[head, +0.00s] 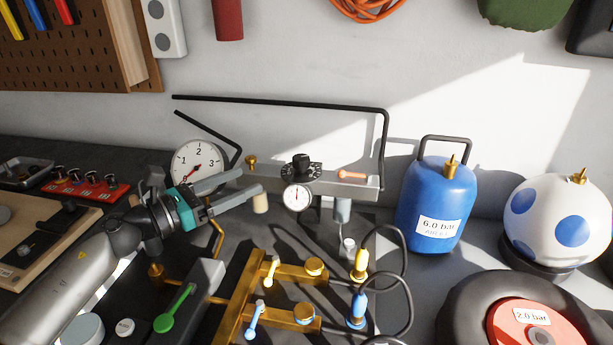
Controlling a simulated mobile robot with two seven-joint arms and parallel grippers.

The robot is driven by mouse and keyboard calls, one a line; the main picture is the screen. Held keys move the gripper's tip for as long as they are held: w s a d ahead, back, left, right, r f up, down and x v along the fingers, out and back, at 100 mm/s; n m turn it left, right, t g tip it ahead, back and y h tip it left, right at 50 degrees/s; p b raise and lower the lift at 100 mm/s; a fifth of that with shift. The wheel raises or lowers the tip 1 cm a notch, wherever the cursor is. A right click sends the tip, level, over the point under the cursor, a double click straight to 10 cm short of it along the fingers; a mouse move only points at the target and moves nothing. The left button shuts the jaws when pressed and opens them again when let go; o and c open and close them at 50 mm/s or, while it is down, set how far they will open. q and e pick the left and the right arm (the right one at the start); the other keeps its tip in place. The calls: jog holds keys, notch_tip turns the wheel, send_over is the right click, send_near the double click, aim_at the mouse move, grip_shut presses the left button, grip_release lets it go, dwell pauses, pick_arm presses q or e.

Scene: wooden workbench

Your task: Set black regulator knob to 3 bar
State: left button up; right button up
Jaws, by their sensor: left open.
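The black regulator knob (301,162) stands on top of the regulator, on a dark scale ring with small marks that I cannot read. A small round gauge (297,198) with a white face sits just below it. A larger white gauge (197,162) with the numbers 1, 2 and 3 stands to the left; its red needle points to the lower left, near 0. My left gripper (251,186) is open, its two grey fingers pointing right toward the regulator. It is left of the knob and apart from it, with nothing between the fingers. My right gripper is not in view.
A brass manifold (236,312) with yellow and blue valves and black hoses fills the front middle. A grey block with a green lever (175,309) is at front left. A blue tank (436,207) marked 6.0 bar, a spotted ball (547,222) and a tyre (462,308) stand right.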

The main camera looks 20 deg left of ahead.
aim_at(294, 165)
pick_arm(q)
jog(key=x, duration=0.5)
jog(key=f+x, duration=0.1)
jog(key=x, duration=0.9)
jog(key=shift+w+f, duration=0.1)
jog(key=shift+f, duration=0.05)
grip_shut()
dwell(0.7)
